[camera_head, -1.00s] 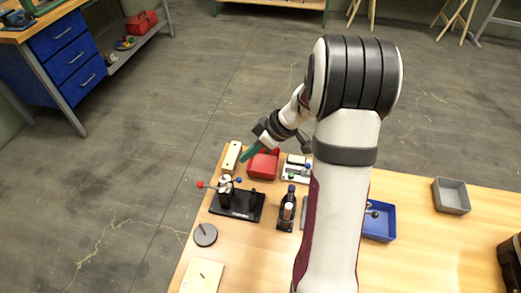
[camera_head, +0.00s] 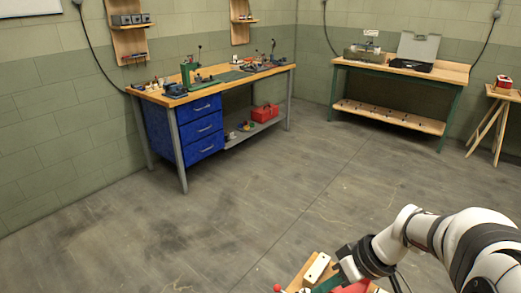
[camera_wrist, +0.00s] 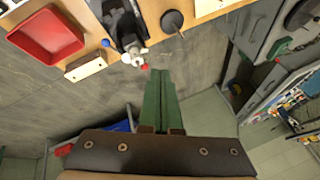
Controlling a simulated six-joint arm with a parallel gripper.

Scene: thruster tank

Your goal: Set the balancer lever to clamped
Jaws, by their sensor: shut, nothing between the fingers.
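A device on a black base (camera_wrist: 122,18) shows at the top of the wrist view, with a pale metal fitting (camera_wrist: 134,52), a red knob (camera_wrist: 145,67) and a blue knob (camera_wrist: 105,43). I take it to be the balancer; its lever's setting cannot be told. In the head view only the red knob (camera_head: 277,288) shows clearly, at the bottom edge. My gripper (camera_wrist: 160,72) has green fingers, shut together and empty, pointing towards the device. In the picture the tips are just below and right of the red knob; the gap in depth is unclear. The gripper (camera_head: 325,284) also shows in the head view.
A cream block (camera_wrist: 86,68) and a red tray (camera_wrist: 50,32) lie left of the device in the wrist view. A grey disc with a pin (camera_wrist: 172,20) lies to its right. In the head view a workbench with blue drawers (camera_head: 203,125) stands far off across open floor.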

